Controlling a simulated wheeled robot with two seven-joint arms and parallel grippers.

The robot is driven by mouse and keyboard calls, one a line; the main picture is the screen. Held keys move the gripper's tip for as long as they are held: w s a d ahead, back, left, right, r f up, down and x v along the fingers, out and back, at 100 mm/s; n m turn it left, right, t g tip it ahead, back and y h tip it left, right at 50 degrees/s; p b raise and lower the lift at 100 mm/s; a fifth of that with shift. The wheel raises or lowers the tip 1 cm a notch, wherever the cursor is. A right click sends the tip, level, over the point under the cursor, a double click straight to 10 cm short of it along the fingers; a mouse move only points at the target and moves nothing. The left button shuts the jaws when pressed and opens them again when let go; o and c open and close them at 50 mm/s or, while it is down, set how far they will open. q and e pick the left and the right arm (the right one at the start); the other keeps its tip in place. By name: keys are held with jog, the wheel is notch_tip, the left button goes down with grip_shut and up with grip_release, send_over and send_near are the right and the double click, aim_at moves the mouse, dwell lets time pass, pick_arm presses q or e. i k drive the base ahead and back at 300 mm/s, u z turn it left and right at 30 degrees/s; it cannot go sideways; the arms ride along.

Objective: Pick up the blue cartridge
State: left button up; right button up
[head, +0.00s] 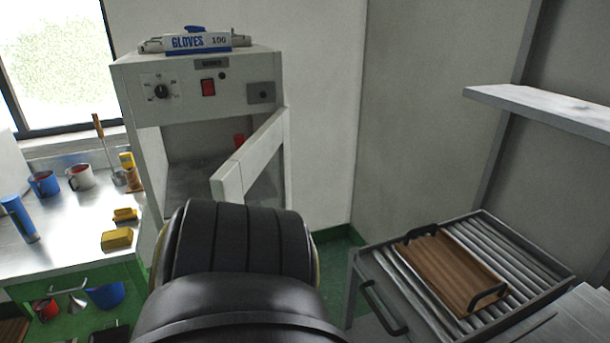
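A blue cartridge (20,218), a cylinder, stands slightly tilted in the picture on the steel counter (70,235) at the far left. Nothing covers it. Neither of my grippers shows in the head view. A large black rounded arm part of mine fills the bottom middle and hides what lies behind it. I cannot tell from this view whether either gripper is open or shut.
A white cabinet (215,105) has its door (250,155) open, with a small red thing (239,140) inside. A wooden tray (450,270) lies on a roller table (535,262) at right. A shelf (545,108) juts out above.

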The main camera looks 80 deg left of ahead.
aim_at(17, 212)
jog(key=u, duration=5.15)
jog(key=i, duration=1.95)
jog(key=z, duration=0.8)
